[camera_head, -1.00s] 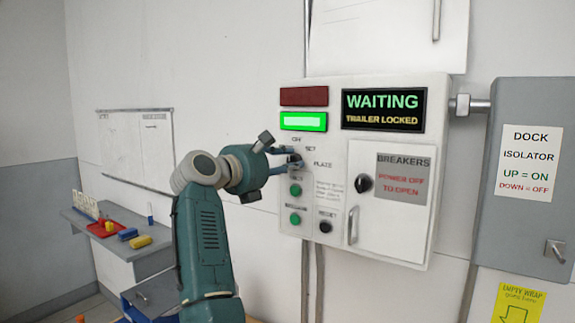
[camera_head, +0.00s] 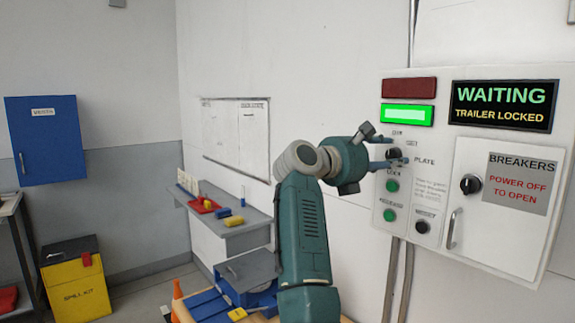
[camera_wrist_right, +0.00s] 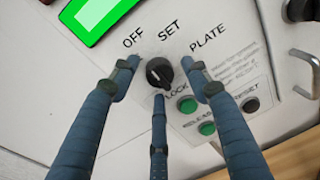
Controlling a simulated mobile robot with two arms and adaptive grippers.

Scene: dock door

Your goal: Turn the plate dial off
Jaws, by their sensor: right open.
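The plate dial (camera_wrist_right: 159,72) is a black round knob on the white panel (camera_head: 440,215), with the words OFF, SET and PLATE around its upper side. In the head view the dial (camera_head: 394,153) is partly covered by my right gripper (camera_head: 385,152). In the right wrist view the gripper (camera_wrist_right: 158,76) is open, its three blue fingers spread around the dial, with gaps showing between them and the knob. Which word the dial's pointer faces is hard to tell. My left gripper is not in view.
Green lock (camera_wrist_right: 187,104) and release (camera_wrist_right: 207,128) buttons and a black reset knob (camera_wrist_right: 250,104) sit below the dial. The breakers door (camera_head: 500,215) is to the right, with its handle (camera_head: 454,228). A shelf (camera_head: 235,223) stands left of my arm.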

